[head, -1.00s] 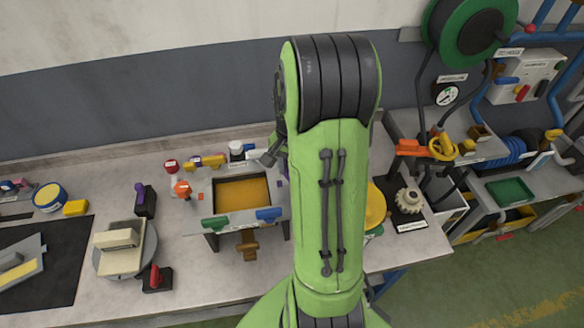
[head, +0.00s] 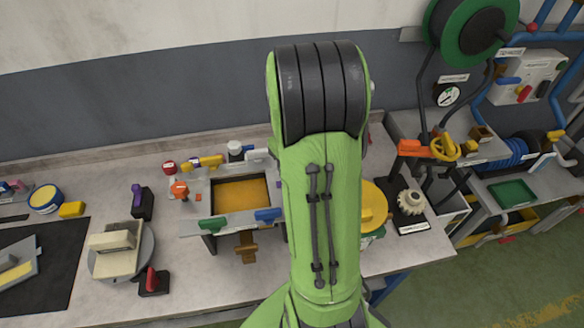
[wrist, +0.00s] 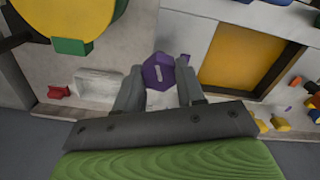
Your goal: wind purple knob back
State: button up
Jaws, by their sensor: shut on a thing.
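The purple knob (wrist: 153,72), with a pale bar on its face, shows in the wrist view beside the framed box. My gripper (wrist: 160,82) is shut on it, one finger on each side. The pale bar points roughly up and down in that view. In the head view my green arm hides the gripper and most of the knob. The box holds an amber panel (wrist: 238,58), which also shows left of my arm in the head view (head: 240,195).
A yellow disc (head: 373,207) stands just right of my arm. Green (head: 213,223) and blue (head: 267,215) handles sit on the box's front edge.

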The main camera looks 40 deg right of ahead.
jog(key=n+b, duration=0.1)
jog(key=n, duration=0.5)
jog(key=shift+w+n, duration=0.1)
jog(key=shift+n, duration=0.2)
jog(key=n+b, duration=0.1)
jog(key=n, duration=0.4)
jog(key=shift+n, duration=0.3)
jog(key=o, duration=1)
jog(key=shift+o, duration=0.2)
notch_tip(320, 180, up, 16)
jog(key=p, duration=0.2)
jog(key=shift+f, duration=0.1)
